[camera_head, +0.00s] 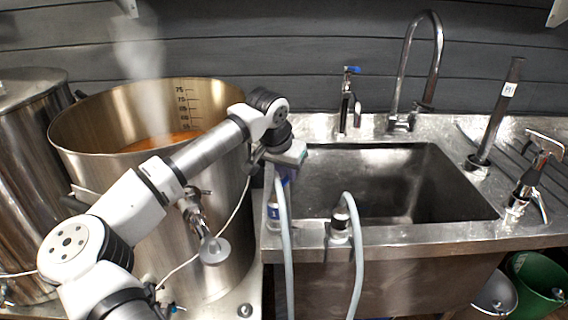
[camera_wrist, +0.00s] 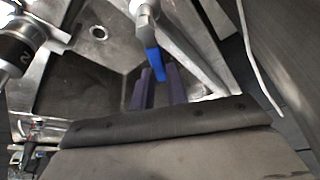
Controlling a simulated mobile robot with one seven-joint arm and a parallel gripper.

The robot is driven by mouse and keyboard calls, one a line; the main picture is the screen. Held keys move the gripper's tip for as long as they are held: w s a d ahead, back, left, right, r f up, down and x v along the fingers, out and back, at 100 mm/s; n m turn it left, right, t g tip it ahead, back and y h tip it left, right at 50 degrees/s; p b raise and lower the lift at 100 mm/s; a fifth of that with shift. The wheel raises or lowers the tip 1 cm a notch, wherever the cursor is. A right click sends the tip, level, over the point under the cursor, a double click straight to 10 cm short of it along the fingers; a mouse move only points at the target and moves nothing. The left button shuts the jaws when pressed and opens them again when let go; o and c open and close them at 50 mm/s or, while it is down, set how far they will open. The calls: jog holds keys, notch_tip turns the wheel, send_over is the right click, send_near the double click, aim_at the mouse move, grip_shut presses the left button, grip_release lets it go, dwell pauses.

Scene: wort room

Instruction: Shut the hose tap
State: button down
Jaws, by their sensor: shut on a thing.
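My gripper (camera_head: 286,172) is at the left front corner of the sink, pointing down. In the wrist view its two dark fingers (camera_wrist: 160,78) are closed about the blue lever (camera_wrist: 152,56) of the hose tap. The tap's pale metal body (camera_wrist: 145,16) shows above the lever. In the head view the hose tap (camera_head: 273,210), with a blue label, stands at the sink's edge below my gripper. A grey hose (camera_head: 287,245) hangs in front of it. My gripper hides most of the lever in the head view.
A second hose fitting (camera_head: 340,222) stands to the right on the sink's front rim. A steaming kettle (camera_head: 215,255) is close on the left. The sink basin (camera_head: 400,185) is empty. Another blue-handled tap (camera_head: 350,85) and a tall faucet (camera_head: 400,80) stand behind it.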

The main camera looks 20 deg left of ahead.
jog(key=shift+d+r+m+h+p, duration=0.3)
jog(key=shift+m+p, duration=0.3)
jog(key=shift+p, duration=1.6)
jog(key=shift+f+m+p, duration=0.25)
jog(key=shift+m+p, duration=0.05)
jog(key=shift+p, duration=0.8)
jog(key=c, duration=1.4)
grip_release()
jog(key=shift+s+r, duration=0.1)
jog(key=b+v, duration=0.1)
jog(key=v, duration=1.2)
jog(key=shift+a+r, duration=0.1)
jog(key=shift+r, duration=0.15)
jog(key=shift+c, duration=0.4)
